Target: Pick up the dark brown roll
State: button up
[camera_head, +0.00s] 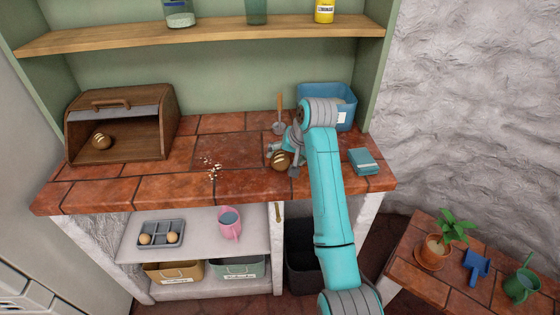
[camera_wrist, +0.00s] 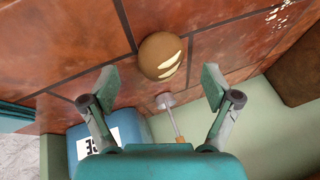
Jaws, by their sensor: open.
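A brown roll (camera_head: 280,160) with pale slashes lies on the red tiled counter (camera_head: 230,150), close to my gripper (camera_head: 284,157). In the wrist view this roll (camera_wrist: 160,55) sits roughly centred between the lines of the two fingers, beyond their tips. My gripper (camera_wrist: 160,79) is open with nothing between its fingers. A second brown roll (camera_head: 101,141) with pale slashes sits in the open wooden bread box (camera_head: 148,108) at the left. I cannot tell for sure which roll is darker.
A wooden-handled tool (camera_head: 279,127) and a labelled blue bin (camera_head: 345,103) stand behind my gripper. Pale crumbs (camera_head: 212,168) are scattered mid-counter. A shelf (camera_head: 220,34) runs above. The counter's centre is otherwise clear.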

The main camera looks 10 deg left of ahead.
aim_at(283, 159)
jog(key=x, duration=0.4)
jog(key=shift+w+a, duration=0.15)
jog(key=shift+w, duration=0.05)
jog(key=shift+c, duration=0.2)
jog(key=c, duration=1.2)
